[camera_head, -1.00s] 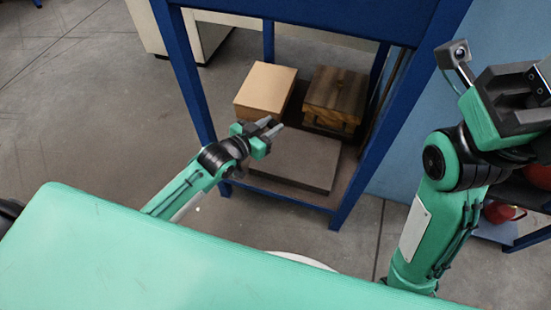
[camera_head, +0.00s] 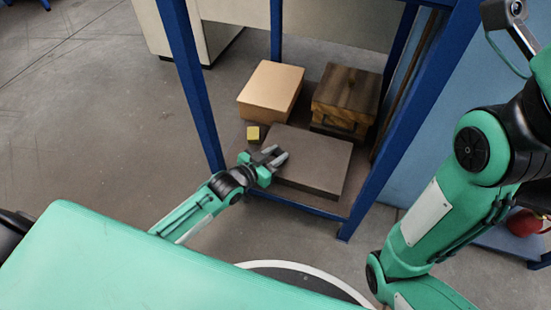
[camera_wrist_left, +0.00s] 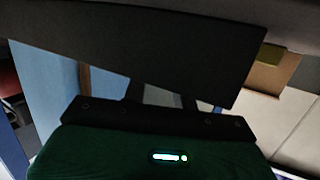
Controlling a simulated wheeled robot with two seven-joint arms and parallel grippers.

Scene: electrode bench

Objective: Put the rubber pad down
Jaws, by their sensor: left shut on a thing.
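A flat grey-brown slab (camera_head: 318,165), which looks like the rubber pad, lies level over the lower shelf. My left gripper (camera_head: 279,158) is at its left edge, with both fingers pointing right over that edge. I take the jaws as shut on the pad, though the exact grip is unclear. In the left wrist view the dark pad (camera_wrist_left: 130,55) fills the upper middle and hides the fingertips. Whether its underside touches the shelf cannot be told.
A cardboard box (camera_head: 270,90) and a wooden crate (camera_head: 346,92) stand behind the slab. A small yellow block (camera_head: 253,132) sits left of the slab, near the box. Blue posts (camera_head: 191,80) frame the shelf. A red object (camera_head: 524,222) is at the right.

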